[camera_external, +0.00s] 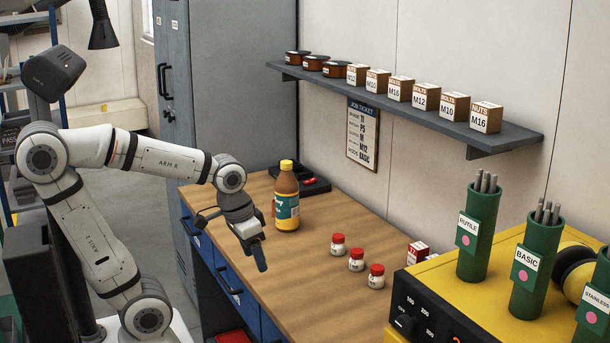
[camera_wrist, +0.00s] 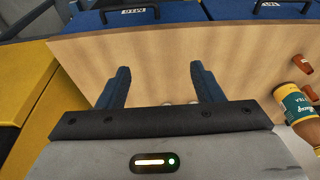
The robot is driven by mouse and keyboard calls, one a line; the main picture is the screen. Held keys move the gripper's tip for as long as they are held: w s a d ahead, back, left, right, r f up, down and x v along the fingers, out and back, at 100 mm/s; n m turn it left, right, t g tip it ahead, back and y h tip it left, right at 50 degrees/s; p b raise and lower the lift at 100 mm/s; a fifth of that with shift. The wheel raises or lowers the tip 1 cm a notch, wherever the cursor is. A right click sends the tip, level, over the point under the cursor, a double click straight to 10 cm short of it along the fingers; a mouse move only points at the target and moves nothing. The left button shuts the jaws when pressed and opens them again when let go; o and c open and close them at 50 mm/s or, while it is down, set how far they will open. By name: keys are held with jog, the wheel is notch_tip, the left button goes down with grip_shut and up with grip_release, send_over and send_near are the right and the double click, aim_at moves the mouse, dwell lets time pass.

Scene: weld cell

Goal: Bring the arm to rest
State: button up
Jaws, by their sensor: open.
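My arm reaches over the wooden workbench (camera_external: 315,290) from the left in the external view. My gripper (camera_external: 258,258) hangs over the front part of the bench, left of the red-capped jars. A bottle (camera_external: 286,200) with a yellow cap and green label stands upright behind the gripper. It also shows at the right edge of the wrist view (camera_wrist: 298,108).
Several red-capped jars (camera_external: 356,260) stand on the bench. A yellow welding machine (camera_external: 430,300) carries green rod tubes (camera_external: 468,245) at the right. A wall shelf (camera_external: 400,100) holds nut boxes and tins. Blue drawers (camera_external: 228,283) front the bench. A black tray (camera_external: 310,184) lies behind the bottle.

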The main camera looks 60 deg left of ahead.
jog(key=shift+s+f, duration=0.3)
jog(key=shift+s, duration=0.3)
jog(key=shift+s+f, duration=0.3)
jog(key=shift+s, duration=0.3)
dwell(0.3)
